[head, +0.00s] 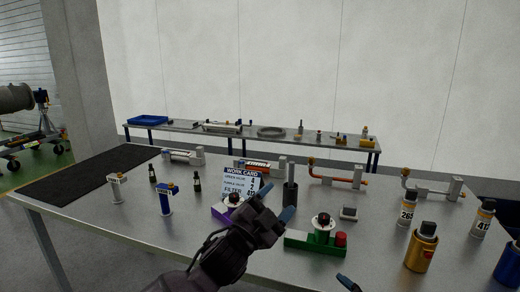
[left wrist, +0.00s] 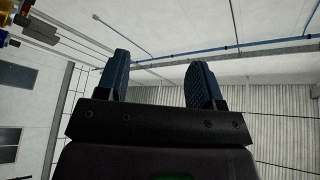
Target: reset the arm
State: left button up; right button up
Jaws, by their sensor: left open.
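My left gripper (head: 275,203) is raised over the middle of the grey table in the head view, its arm coming up from the bottom edge. In the left wrist view its two blue fingers (left wrist: 158,75) stand apart with nothing between them. Behind them are only ceiling and walls, so the gripper is tilted upward. A blue tip at the bottom edge of the head view looks like a finger of my right gripper (head: 348,284); the rest is out of frame.
The table (head: 130,225) holds a work card (head: 240,183), a green valve block (head: 315,243), a purple-based valve (head: 222,211), a gold canister (head: 421,247) and numbered cans (head: 483,218). A black mat (head: 85,175) at left is bare. A second bench (head: 180,132) stands behind.

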pick_arm(q)
jog(key=s+a+f+n+y, duration=0.5)
jog(key=a+f+n, duration=0.1)
jog(key=a+f, duration=0.4)
jog(key=s+a+f+n+y, duration=0.5)
jog(key=s+a+f+n, duration=0.1)
jog(key=a+f, duration=0.3)
jog(key=s+a+f+n+g+y, duration=0.1)
jog(key=s+a+f, duration=0.3)
jog(key=s, duration=0.3)
jog(key=s+a+f+n+g+y+p, duration=0.1)
jog(key=s+a+f+g, duration=0.1)
jog(key=s+f, duration=0.4)
jog(key=s+a+f+n+g+y, duration=0.1)
jog(key=s+a+f, duration=0.4)
jog(key=s, duration=0.5)
jog(key=shift+a+f+n+g+y+p, duration=0.3)
jog(key=shift+f+n+g+y+p, duration=0.1)
jog(key=shift+f+n+g, duration=0.25)
pick_arm(e)
jog(key=s+d+f+m+g+h, duration=0.1)
jog(key=s+d+f+m+h, duration=0.2)
jog(key=s+d+f+m, duration=0.2)
jog(key=s+d+f+m+g+h, duration=0.2)
jog(key=s+d+f+m+h, duration=0.2)
jog(key=s+d+f, duration=0.3)
jog(key=s+f+m, duration=0.1)
jog(key=s+f, duration=0.4)
jog(key=s, duration=0.7)
jog(key=shift+f+g, duration=0.3)
